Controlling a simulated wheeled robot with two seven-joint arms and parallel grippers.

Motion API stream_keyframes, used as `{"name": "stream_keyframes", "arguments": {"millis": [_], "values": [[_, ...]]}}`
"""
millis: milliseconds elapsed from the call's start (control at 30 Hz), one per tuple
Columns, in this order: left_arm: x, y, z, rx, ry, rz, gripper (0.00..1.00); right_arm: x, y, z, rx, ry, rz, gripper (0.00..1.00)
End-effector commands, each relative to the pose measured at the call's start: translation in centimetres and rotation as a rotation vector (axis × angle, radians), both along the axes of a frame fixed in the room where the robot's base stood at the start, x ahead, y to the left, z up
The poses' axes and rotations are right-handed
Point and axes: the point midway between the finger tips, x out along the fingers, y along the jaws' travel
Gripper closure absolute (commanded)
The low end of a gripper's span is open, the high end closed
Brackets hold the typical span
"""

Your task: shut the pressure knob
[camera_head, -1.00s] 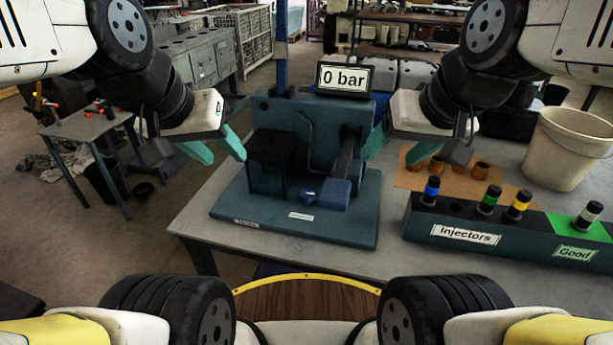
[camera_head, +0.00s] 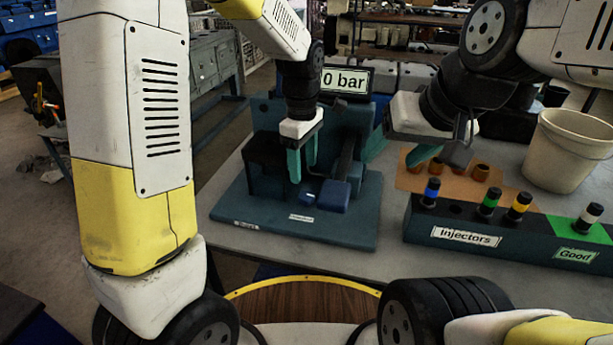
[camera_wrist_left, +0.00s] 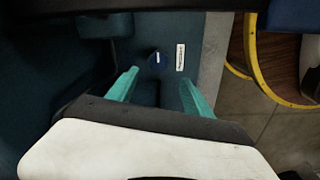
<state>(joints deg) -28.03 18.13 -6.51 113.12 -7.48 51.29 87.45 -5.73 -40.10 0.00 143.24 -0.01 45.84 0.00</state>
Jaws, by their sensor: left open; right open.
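In the left wrist view the round knob (camera_wrist_left: 157,60) has a light mark on top and shows just beyond the gap between the fingertips. My left gripper (camera_head: 303,172) is open and empty, pointing down above the base, over the knob's area and apart from it. It also shows in the left wrist view (camera_wrist_left: 159,78). My right gripper (camera_head: 398,155) is open and empty at the stand's right side.
A display (camera_head: 345,79) above the stand reads 0 bar. A blue block on a dark lever (camera_head: 334,196) is close right of the knob. An injector rack (camera_head: 465,238) and a beige bucket (camera_head: 568,150) stand to the right.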

Motion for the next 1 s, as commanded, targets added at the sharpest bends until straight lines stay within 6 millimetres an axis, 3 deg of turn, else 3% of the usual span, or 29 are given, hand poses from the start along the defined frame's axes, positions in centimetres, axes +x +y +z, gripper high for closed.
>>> {"name": "stream_keyframes", "arguments": {"millis": [267, 600, 1000], "values": [[0.3, -0.7, -2.8, 0.021, 0.02, 0.052, 0.41, 0.0, 0.0, 0.0, 0.0, 0.0, 0.0, 0.35], [0.4, -0.7, -7.8, 0.02, 0.018, 0.051, 0.41, 0.0, 0.0, 0.0, 0.0, 0.0, 0.0, 0.35], [0.4, -0.7, -8.9, 0.018, 0.016, 0.05, 0.41, 0.0, 0.0, 0.0, 0.0, 0.0, 0.0, 0.35]]}}
